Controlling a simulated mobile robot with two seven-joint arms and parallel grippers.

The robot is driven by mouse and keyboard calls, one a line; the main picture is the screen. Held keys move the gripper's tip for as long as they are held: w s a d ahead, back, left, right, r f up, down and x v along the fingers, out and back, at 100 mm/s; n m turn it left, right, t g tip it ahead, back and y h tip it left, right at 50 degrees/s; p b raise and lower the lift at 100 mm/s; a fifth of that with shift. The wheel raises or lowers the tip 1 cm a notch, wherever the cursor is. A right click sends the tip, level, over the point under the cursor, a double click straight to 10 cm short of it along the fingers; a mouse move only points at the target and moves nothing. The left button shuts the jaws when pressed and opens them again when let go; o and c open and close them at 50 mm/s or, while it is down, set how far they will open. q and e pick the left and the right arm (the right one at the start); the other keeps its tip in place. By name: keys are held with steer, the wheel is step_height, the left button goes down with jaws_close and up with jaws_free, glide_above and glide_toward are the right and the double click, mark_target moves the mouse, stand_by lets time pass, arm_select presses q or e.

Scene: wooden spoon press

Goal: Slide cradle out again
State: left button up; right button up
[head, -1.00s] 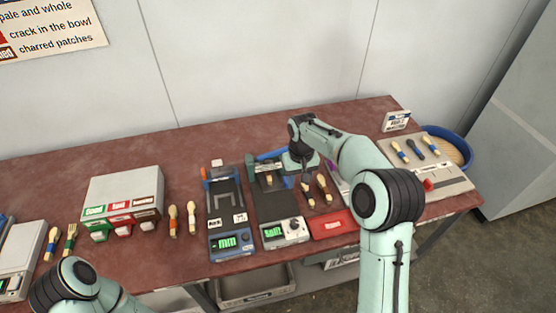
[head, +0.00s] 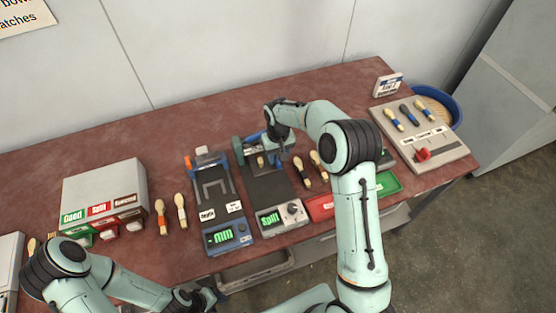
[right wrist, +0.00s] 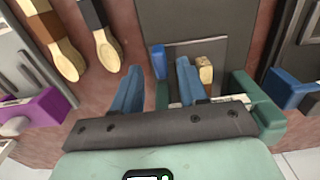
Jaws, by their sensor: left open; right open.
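The press with the "Split" display (head: 270,218) stands mid-table, a dark bed running back to green and blue parts. A short tan wooden piece (head: 261,162) sits near its back end and shows beside my fingers in the right wrist view (right wrist: 206,76). The grey plate under it, apparently the cradle (right wrist: 183,50), is partly hidden by my gripper. My right gripper (head: 280,152) is open over that back end; its two blue fingers (right wrist: 157,75) are spread with nothing clearly between them. My left gripper (head: 197,299) is low at the table's front edge, its fingers barely visible.
A "Depth" gauge (head: 222,215) stands left of the press. Spoons (head: 303,172) lie right of it, near red (head: 320,207) and green trays (head: 388,184). A white box with labelled bins (head: 105,195) stands left. A board with spoons (head: 420,140) and a blue basket (head: 440,105) are right.

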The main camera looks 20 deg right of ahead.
mark_target(282, 176)
steer(key=shift+f, duration=1.6)
arm_select(q)
steer(key=shift+w, duration=0.1)
arm_select(e)
jaws_close()
steer(key=s+b, duration=0.1)
steer(key=s, duration=0.1)
steer(key=s+f+b, duration=0.1)
steer(key=b, duration=0.1)
steer(key=shift+s+a, duration=0.15)
steer(key=shift+s, duration=0.2)
steer(key=s, duration=0.2)
steer(key=s+r+b, duration=0.1)
steer(key=s, duration=0.2)
steer(key=shift+a+r, duration=0.1)
steer(key=shift+r, duration=0.05)
steer(key=shift+w, duration=0.35)
jaws_free()
arm_select(q)
steer(key=s+f, duration=0.6)
steer(key=s, duration=0.1)
steer(key=shift+g, duration=0.3)
arm_select(e)
steer(key=shift+s, duration=0.1)
